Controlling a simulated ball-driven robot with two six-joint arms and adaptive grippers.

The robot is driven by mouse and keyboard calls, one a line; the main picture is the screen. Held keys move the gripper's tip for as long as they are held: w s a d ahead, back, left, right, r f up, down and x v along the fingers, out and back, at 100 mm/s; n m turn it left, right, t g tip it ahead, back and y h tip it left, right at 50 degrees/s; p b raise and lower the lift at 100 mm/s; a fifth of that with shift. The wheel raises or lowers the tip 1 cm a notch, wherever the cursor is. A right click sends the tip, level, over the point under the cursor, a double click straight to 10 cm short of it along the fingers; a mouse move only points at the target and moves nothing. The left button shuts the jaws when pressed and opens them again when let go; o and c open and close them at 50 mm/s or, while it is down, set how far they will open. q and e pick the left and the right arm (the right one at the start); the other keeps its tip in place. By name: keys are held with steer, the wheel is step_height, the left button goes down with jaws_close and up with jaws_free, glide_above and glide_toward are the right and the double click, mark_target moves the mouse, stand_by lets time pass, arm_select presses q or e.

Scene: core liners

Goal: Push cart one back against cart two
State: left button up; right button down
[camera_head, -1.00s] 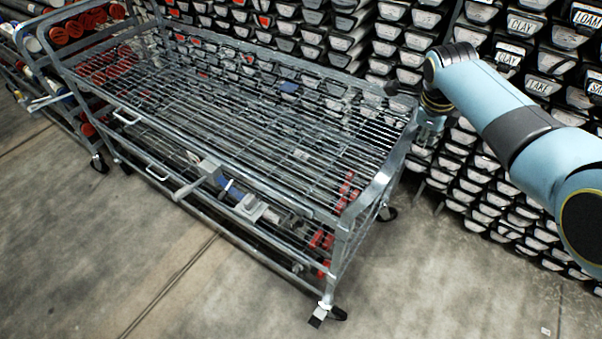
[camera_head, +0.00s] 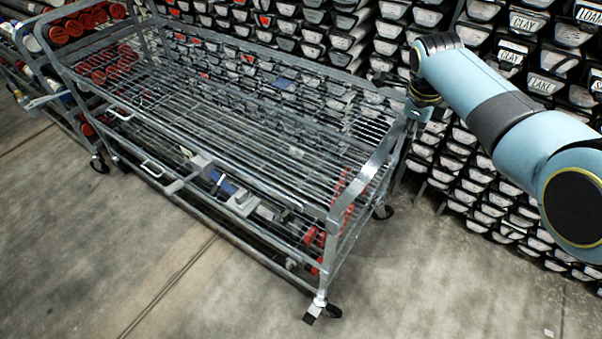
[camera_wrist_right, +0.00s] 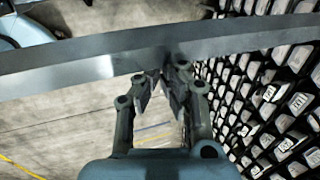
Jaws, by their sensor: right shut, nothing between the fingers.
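Cart one, a grey metal wire-shelf cart (camera_head: 255,190), stands in the middle of the head view on small casters. Cart two (camera_head: 45,100), at the far left, holds tubes with red ends; I cannot tell whether the two carts touch. My right gripper (camera_head: 415,112) is at cart one's right end, by the top end rail. In the wrist view the shut, empty fingers (camera_wrist_right: 162,85) are at the flat metal rail (camera_wrist_right: 95,58), which crosses the picture. Whether they press on it is unclear. My left gripper is not in view.
A rack (camera_head: 530,110) of stacked core liners with labelled ends, some reading CLAY and LAKE, lines the back and right, close behind cart one. Grey tools and red parts lie on cart one's lower shelf. The concrete floor (camera_head: 90,250) in front is clear.

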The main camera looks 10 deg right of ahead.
steer(key=d+p+v, duration=0.1)
steer(key=p+v, duration=0.1)
steer(key=v, duration=0.5)
steer(key=shift+s, duration=0.35)
stand_by(0.5)
steer(key=shift+a, duration=0.15)
